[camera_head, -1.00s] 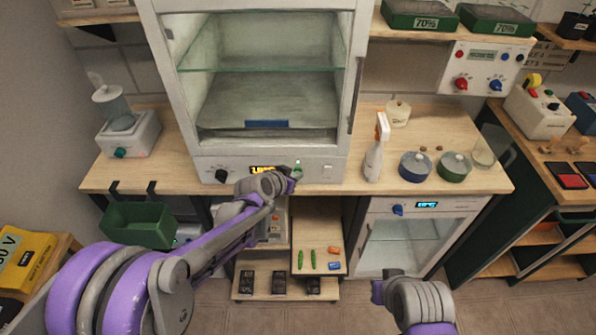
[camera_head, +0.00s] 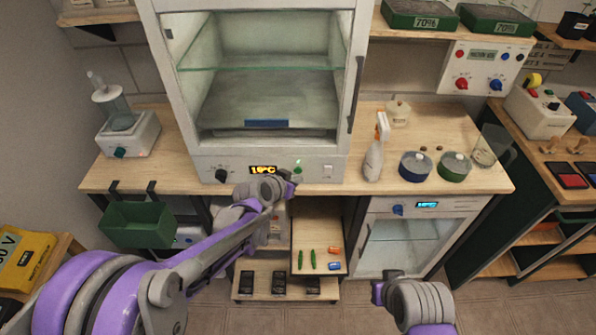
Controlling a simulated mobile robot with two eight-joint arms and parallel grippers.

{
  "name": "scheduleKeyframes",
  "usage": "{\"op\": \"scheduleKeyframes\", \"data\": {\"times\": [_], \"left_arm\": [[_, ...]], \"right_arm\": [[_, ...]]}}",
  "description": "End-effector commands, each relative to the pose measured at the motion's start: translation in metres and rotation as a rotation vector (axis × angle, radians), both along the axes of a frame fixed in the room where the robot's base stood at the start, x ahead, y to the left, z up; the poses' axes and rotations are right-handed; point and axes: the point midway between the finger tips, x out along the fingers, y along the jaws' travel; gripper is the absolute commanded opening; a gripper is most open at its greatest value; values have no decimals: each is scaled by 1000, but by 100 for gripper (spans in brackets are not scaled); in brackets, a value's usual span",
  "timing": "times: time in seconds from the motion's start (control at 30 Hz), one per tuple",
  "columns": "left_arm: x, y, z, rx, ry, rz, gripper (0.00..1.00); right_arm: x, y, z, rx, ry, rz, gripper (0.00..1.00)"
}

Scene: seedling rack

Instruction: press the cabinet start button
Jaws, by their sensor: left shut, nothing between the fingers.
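The white cabinet (camera_head: 312,185) stands on the wooden bench, with a glass shelf inside. Its front panel carries a black knob (camera_head: 221,175), a lit amber display (camera_head: 263,169), a small green button (camera_head: 298,168) and a white switch (camera_head: 328,170). My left gripper (camera_head: 294,179) is shut and empty, its tip just below the green button in the picture. I cannot tell whether it touches the button or panel. My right gripper (camera_head: 378,292) is low in front of the small glass-door unit; its fingers are not clear.
A spray bottle (camera_head: 375,150) and round lidded containers (camera_head: 415,166) stand right of the cabinet. A small glass-door unit (camera_head: 462,214) sits below the bench. A green bin (camera_head: 138,226) hangs from the bench at left. A pull-out shelf (camera_head: 320,235) holds small items below the panel.

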Motion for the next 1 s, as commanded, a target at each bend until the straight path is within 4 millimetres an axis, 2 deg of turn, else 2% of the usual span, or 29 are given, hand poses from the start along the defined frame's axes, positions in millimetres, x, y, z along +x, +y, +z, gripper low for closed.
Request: {"op": "scheduleKeyframes", "data": {"times": [0.17, 0.63, 1.0], "left_arm": [[-4, 0, 0, 0, 0, 0, 0], [-47, 0, 0, -1, 0, -1, 0], [-50, 0, 0, 0, 0, 0, 0]], "right_arm": [[0, 0, -1, 0, 0, 0, 0], [-2, 0, -6, 0, 4, 0, 0], [-2, 0, -6, 0, 4, 0, 0]]}}
